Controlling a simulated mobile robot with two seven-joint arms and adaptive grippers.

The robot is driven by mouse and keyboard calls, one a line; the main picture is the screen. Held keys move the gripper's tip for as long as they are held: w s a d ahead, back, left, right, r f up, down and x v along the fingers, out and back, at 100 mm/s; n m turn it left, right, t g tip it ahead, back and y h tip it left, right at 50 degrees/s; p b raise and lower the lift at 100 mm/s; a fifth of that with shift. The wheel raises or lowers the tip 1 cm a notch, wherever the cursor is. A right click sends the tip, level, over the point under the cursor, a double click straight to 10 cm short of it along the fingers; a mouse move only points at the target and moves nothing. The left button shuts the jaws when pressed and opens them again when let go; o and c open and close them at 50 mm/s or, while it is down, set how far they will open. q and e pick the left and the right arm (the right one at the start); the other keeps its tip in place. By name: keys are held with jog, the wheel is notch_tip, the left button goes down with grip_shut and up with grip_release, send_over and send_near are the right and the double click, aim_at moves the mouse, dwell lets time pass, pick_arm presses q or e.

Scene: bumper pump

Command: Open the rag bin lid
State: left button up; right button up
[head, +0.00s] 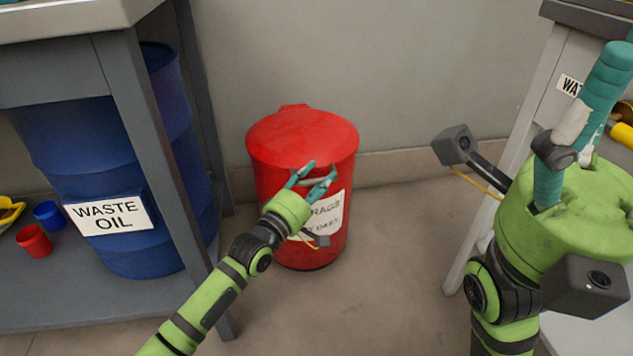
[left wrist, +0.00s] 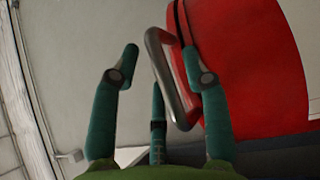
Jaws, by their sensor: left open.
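The red rag bin (head: 272,215) stands on the floor against the wall, its red lid (head: 303,135) down on top. A metal handle (head: 316,182) shows at the front below the lid's edge; it is large in the left wrist view (left wrist: 171,82). My left gripper (head: 320,171) is open at the front of the bin. In the left wrist view its fingers (left wrist: 161,52) lie on either side of the handle, the right finger overlapping the handle in the picture. Contact cannot be told. My right gripper (head: 600,75) is at the right, fingers pointing up, away from the bin.
A blue waste oil drum (head: 185,150) stands left of the bin under a grey table (head: 135,90). Red (head: 34,241) and blue (head: 48,214) cups sit on the lower shelf. The floor before the bin is clear.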

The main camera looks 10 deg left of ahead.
pick_arm(q)
grip_shut()
